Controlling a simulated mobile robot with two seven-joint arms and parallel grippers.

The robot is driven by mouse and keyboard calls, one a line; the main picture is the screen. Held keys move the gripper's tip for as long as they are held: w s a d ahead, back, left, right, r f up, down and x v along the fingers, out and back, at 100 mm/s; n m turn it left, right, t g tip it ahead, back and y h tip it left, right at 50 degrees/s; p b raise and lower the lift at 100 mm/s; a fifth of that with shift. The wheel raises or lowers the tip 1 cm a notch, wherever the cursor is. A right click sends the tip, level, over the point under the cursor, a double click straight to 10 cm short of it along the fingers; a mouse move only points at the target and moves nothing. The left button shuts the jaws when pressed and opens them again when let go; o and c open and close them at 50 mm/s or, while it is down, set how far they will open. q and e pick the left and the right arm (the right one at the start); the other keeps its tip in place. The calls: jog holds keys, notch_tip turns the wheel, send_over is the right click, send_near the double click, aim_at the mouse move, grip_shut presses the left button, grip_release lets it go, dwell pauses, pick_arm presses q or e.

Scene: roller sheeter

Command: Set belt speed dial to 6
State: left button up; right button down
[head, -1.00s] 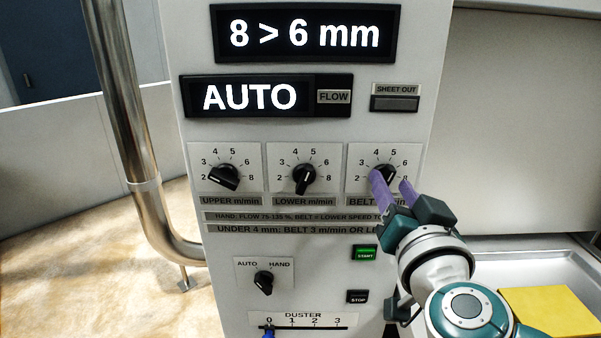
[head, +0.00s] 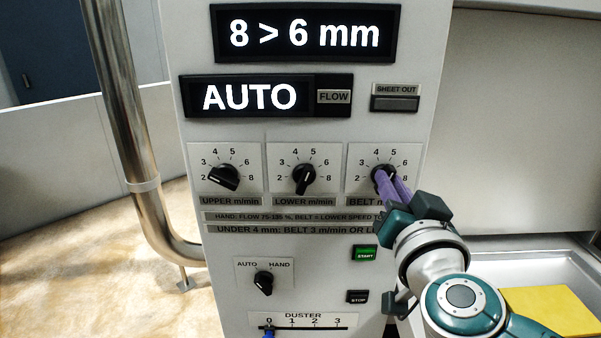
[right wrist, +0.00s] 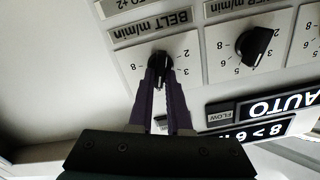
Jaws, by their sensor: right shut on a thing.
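The belt speed dial (head: 379,172) is a black knob at the right end of the row of dials, above the BELT label. Its scale runs from 2 to 8. My right gripper (head: 388,181) has its purple fingers shut on this knob, coming from the lower right. In the right wrist view, upside down, the fingers (right wrist: 161,78) pinch the knob (right wrist: 159,60) from both sides. The fingers cover part of the knob, so I cannot tell which number it points to. My left gripper is not in view.
The upper dial (head: 224,178) and lower dial (head: 305,179) sit to the left. Below are the AUTO/HAND switch (head: 264,283), green start button (head: 364,253) and stop button (head: 357,297). Displays read "8 > 6 mm" (head: 305,34) and "AUTO" (head: 250,97). A metal post (head: 128,110) stands left.

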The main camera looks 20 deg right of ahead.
dwell(0.4)
jog(key=shift+s+d+f+m+b, duration=0.1)
jog(key=shift+m+b, duration=0.1)
jog(key=shift+m, duration=1.7)
jog(key=shift+d+f+m+b, duration=0.1)
jog(key=shift+m+b, duration=0.05)
jog(key=shift+m, duration=2.05)
jog(key=c, duration=0.9)
grip_release()
jog(key=shift+o, duration=0.2)
